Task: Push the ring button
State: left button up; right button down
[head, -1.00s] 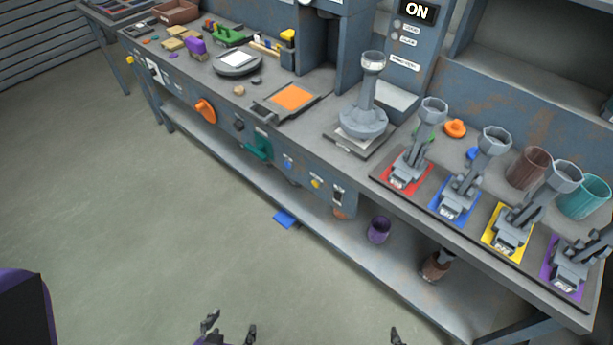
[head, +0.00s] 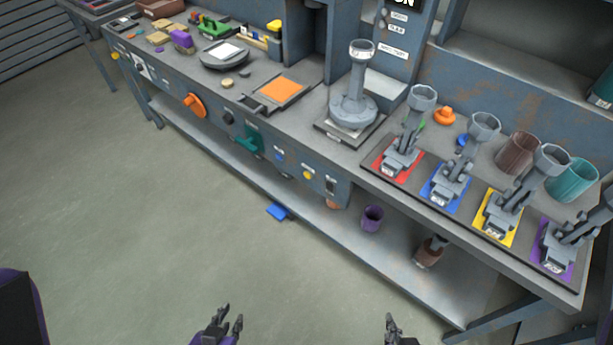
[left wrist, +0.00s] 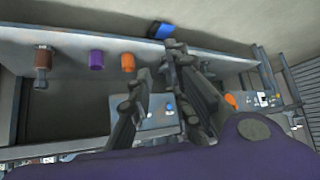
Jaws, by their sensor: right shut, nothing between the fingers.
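The bench's front panel carries a blue button (head: 279,155), a yellow button (head: 307,174) and a dark switch (head: 330,186). Their labels are too small to read, so I cannot tell which is the ring button. My left gripper (head: 230,315) is open and empty over the floor in front of the bench, apart from the panel. In the left wrist view its fingers (left wrist: 157,62) are spread, with part of the panel showing behind them. My right gripper (head: 391,322) is shut and empty at the bottom of the head view, also apart from the bench.
An orange knob (head: 194,105) and a green handle (head: 249,139) stick out from the panel. A lower shelf (head: 335,240) holds a purple cup (head: 372,218) and a brown cup (head: 429,252). Fixtures on coloured plates crowd the right benchtop.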

pick_arm(q)
jog(key=shift+c, duration=1.3)
jog(key=shift+s+a, duration=0.1)
jog(key=shift+a, duration=0.05)
grip_shut()
jog(key=shift+a, duration=0.1)
jog(key=shift+d, duration=0.25)
